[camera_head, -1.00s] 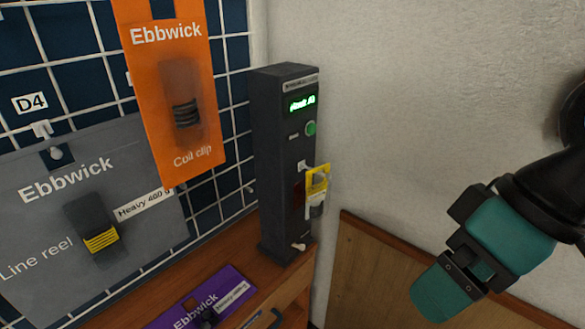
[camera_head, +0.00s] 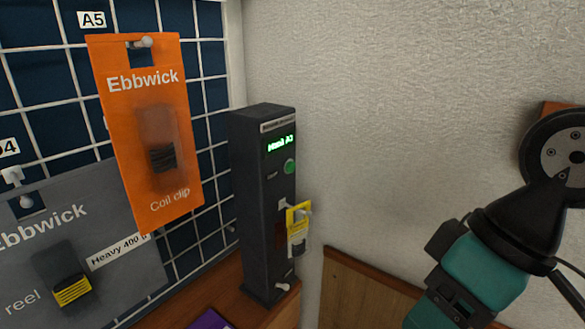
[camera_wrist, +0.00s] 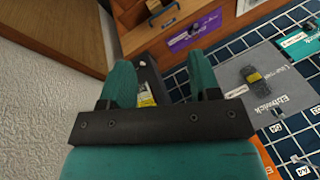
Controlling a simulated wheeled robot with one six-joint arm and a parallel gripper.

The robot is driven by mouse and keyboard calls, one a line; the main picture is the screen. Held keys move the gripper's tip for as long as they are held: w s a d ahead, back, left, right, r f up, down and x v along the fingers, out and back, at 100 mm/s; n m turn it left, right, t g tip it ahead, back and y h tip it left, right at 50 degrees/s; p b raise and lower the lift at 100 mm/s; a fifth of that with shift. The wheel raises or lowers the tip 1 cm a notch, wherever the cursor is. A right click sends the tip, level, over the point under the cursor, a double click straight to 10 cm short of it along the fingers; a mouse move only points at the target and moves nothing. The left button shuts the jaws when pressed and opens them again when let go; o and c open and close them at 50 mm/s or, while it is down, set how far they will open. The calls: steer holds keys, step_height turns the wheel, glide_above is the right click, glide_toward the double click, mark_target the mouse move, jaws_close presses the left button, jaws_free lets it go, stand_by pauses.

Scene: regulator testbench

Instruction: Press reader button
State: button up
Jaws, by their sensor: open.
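The reader is a tall dark grey post (camera_head: 257,210) beside the grid board in the head view. It has a lit green display (camera_head: 281,143) and a round green button (camera_head: 289,167) just below it. A yellow tagged item (camera_head: 298,230) hangs on its front, below the button. My gripper shows in the wrist view with two teal fingers (camera_wrist: 162,85) apart and nothing held between them. The dark reader post (camera_wrist: 150,75) and its yellow tag show beyond the fingers there; the button cannot be made out. In the head view the fingertips are cut off at the bottom edge.
An orange Coil clip card (camera_head: 150,125) and a grey Line reel card (camera_head: 70,240) hang on the grid board left of the reader. A wooden cabinet (camera_wrist: 160,20) with a purple card stands below. The pale wall (camera_head: 400,120) right of the reader is bare.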

jaws_close()
stand_by(1.4)
